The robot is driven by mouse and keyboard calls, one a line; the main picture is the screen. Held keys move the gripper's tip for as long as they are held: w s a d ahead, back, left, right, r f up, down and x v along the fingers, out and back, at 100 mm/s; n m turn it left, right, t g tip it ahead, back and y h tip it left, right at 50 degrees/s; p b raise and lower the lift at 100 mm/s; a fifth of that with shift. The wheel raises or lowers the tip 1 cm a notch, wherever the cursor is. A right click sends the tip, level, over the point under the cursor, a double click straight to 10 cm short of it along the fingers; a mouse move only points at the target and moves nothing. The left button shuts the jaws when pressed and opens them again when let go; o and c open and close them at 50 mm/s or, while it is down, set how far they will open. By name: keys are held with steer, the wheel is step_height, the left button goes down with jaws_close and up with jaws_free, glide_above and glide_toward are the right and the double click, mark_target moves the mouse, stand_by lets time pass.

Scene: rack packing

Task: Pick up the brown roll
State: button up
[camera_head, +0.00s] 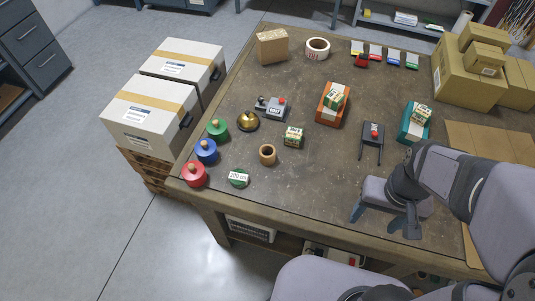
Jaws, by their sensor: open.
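The brown roll (267,155) stands upright on the dark table, with its round hole facing up. It is left of the table's middle, near the front. A small green and white box stands just to its upper right, and a green round item lies to its lower left. My gripper (383,226) is at the front right of the table, well to the right of the roll and apart from it. Its two dark fingers are spread with nothing between them.
Green, blue and red (194,174) knobbed pots line the left edge. A brass bell (247,121) and a grey device (272,107) stand behind the roll. A small dark stand (371,140), an orange tray (326,118) and a teal tray (404,132) are to the right. Bare tabletop lies between roll and gripper.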

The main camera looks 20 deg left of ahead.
step_height(320, 180, up, 4)
steer(key=n+t+y+b, duration=0.4)
steer(key=t+y+b, duration=0.2)
steer(key=t+b, duration=0.5)
glide_above(267, 145)
steer(key=s+d, duration=0.2)
steer(key=s, duration=0.2)
steer(key=shift+t+h, duration=0.9)
steer(key=f, duration=0.4)
steer(key=f+b, duration=0.1)
steer(key=f, duration=0.4)
steer(key=s+f+b, duration=0.1)
steer(key=f, duration=0.4)
steer(key=shift+s+a+f, duration=0.1)
steer(key=shift+a+f, duration=0.15)
steer(key=shift+a, duration=0.05)
steer(key=shift+d+x, duration=0.2)
steer(key=shift+x, duration=3.45)
steer(key=shift+r, duration=0.1)
steer(key=c, duration=1.1)
